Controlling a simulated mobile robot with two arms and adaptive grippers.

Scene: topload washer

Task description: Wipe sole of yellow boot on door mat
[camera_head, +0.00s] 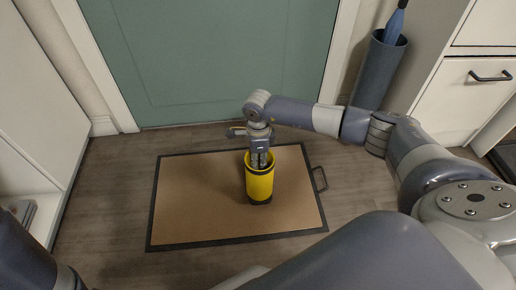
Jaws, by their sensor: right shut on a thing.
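The yellow boot (260,183) stands upright over the right half of the door mat, its dark sole at the mat's surface; I cannot tell whether it touches. My right gripper (259,160) points down into the top of the boot and is shut on it. The fingertips are partly hidden by the boot's shaft. The door mat (190,200) is tan with a dark border and lies flat on the floor, with a dark handle on its right side. My left gripper is not in view; only part of my left arm shows at the lower left.
A closed green door (210,55) with a white frame is behind the mat. A grey umbrella stand (376,70) with a blue umbrella (395,24) stands at the back right, beside a white drawer cabinet (465,95). A white cabinet (35,90) is at the left.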

